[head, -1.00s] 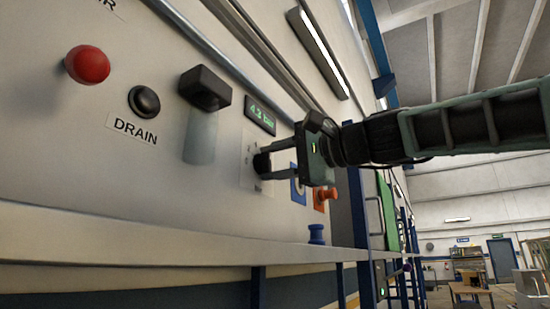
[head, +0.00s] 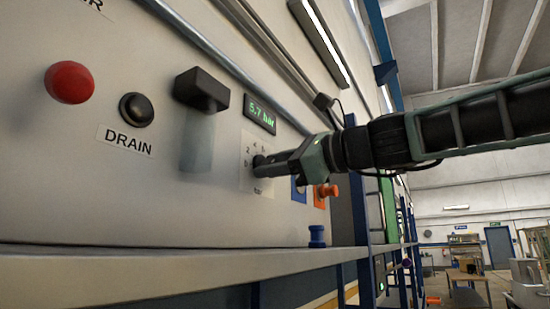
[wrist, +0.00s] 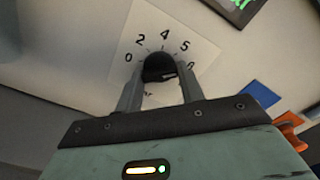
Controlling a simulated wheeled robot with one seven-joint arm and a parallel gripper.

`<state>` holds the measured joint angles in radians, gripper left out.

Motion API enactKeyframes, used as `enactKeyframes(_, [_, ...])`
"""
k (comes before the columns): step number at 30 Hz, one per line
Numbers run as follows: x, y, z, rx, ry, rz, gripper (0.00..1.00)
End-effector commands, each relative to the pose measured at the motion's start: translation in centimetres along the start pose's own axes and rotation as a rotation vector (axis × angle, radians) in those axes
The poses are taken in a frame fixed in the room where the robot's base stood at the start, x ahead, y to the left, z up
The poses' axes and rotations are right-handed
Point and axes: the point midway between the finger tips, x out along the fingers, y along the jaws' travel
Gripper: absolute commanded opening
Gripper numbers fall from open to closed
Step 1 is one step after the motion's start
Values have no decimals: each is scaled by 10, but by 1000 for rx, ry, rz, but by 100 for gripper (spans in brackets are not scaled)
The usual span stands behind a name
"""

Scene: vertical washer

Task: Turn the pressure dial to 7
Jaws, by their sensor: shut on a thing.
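The pressure dial is a black knob (wrist: 159,68) on a white scale plate (wrist: 195,45) with numbers including 0, 2, 4 and 5. In the head view the knob (head: 259,162) is mostly hidden by my gripper (head: 266,167). My gripper in the wrist view (wrist: 160,85) has one finger on each side of the knob and is shut on it. The green display (head: 260,115) above the dial reads 5.7 bar. Where the knob's pointer stands on the scale cannot be made out.
An orange knob (head: 328,190) sits to the right. A ledge (head: 180,268) runs below the panel.

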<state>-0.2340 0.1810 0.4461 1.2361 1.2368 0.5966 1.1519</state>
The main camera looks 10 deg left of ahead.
Motion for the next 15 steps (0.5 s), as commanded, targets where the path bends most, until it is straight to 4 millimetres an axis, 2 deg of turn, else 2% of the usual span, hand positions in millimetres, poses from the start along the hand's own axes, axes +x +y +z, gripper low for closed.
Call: enactKeyframes(15, [0,0,0,491,4,1,15])
